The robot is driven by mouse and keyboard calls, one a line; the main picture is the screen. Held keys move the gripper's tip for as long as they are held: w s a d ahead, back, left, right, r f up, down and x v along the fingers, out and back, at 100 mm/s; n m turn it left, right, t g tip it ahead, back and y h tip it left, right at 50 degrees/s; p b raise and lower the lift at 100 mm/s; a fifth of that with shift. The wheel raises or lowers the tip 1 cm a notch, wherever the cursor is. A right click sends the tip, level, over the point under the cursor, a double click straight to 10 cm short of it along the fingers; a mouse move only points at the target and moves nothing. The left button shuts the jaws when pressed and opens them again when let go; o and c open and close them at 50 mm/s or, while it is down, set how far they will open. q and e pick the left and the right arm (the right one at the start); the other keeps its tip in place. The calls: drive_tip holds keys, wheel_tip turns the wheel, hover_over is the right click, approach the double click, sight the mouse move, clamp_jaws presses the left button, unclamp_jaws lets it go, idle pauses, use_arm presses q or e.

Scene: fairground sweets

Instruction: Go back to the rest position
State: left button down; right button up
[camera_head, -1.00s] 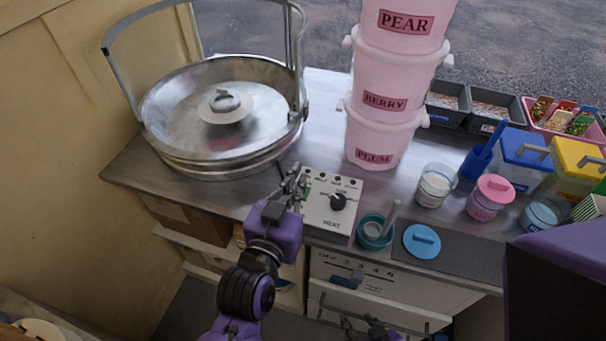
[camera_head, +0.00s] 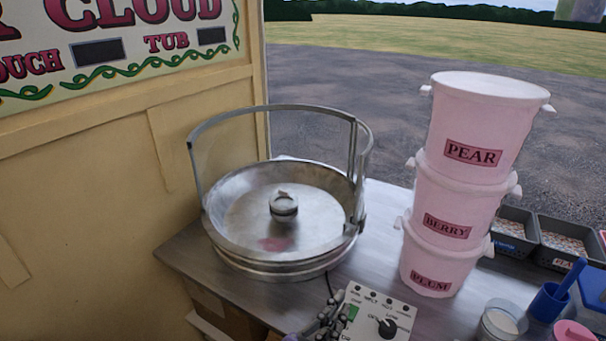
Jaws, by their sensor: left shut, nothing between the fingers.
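My left gripper (camera_head: 328,314) shows at the bottom edge of the head view, shut and empty. It is at the left edge of the white control box (camera_head: 362,324), which has a black knob and a green switch. I cannot tell whether the fingers touch the box. The rest of my left arm is almost wholly below the picture. My right gripper is out of view.
A steel candyfloss pan (camera_head: 240,243) with a guard hoop stands at the left of the counter (camera_head: 190,250). Stacked pink tubs (camera_head: 470,130) labelled PEAR, BERRY and PLUM stand right of it. A jar (camera_head: 502,322), blue cup (camera_head: 548,303) and grey trays (camera_head: 515,232) sit farther right.

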use_arm(q)
drive_tip(key=s+a+f+n+g+y, duration=0.1)
drive_tip(key=s+a+f+n+y, duration=0.15)
drive_tip(key=a+f, duration=0.65)
drive_tip(key=s+a+f+n+g+y, duration=0.1)
drive_tip(key=s+a+f+n+y, duration=0.15)
drive_tip(key=a+f, duration=0.65)
drive_tip(key=s+a+f+g+y, duration=0.1)
drive_tip(key=s+a+f+y, duration=0.1)
drive_tip(key=s+a+f, duration=0.3)
drive_tip(key=s+a+f+n+g+y, duration=0.1)
drive_tip(key=s+a+f+g, duration=0.1)
drive_tip(key=s+a+f, duration=0.3)
drive_tip(key=s+f, duration=0.3)
drive_tip(key=s, duration=0.1)
drive_tip(key=shift+s+a+f+y+p, duration=0.2)
drive_tip(key=shift+s+f+y+p, duration=0.15)
drive_tip(key=shift+s+y, duration=0.05)
